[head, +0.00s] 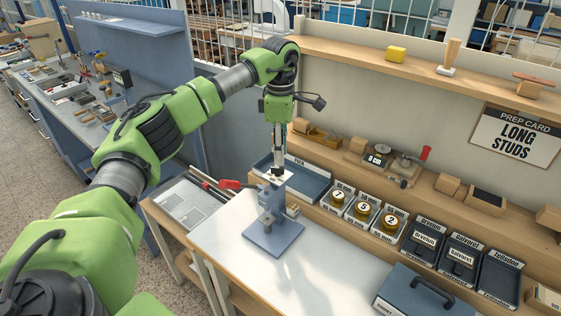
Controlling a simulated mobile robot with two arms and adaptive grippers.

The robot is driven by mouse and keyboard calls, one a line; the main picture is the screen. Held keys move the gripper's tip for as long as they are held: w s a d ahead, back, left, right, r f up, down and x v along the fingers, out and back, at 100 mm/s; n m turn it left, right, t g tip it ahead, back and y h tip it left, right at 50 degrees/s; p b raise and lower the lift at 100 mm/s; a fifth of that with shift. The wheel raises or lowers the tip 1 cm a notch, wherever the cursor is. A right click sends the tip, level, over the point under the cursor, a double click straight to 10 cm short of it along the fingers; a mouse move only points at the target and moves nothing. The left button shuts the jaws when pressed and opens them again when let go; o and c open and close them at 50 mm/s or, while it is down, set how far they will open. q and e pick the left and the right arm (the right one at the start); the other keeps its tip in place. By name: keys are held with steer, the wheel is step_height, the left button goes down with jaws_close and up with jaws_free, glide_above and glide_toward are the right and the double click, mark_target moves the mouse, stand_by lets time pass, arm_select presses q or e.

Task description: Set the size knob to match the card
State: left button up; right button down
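The prep card (516,137) hangs on the back wall at the right and reads "LONG STUDS". My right gripper is not in view.
Labelled dark trays (461,258) and a blue case (425,293) are farther right. A red-handled device (405,162) sits on the ledge behind. The worktop (310,263) is clear in front.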

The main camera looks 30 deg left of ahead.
mark_target(281, 168)
arm_select(q)
step_height(281, 168, up, 8)
steer(key=shift+f, duration=0.25)
stand_by(0.4)
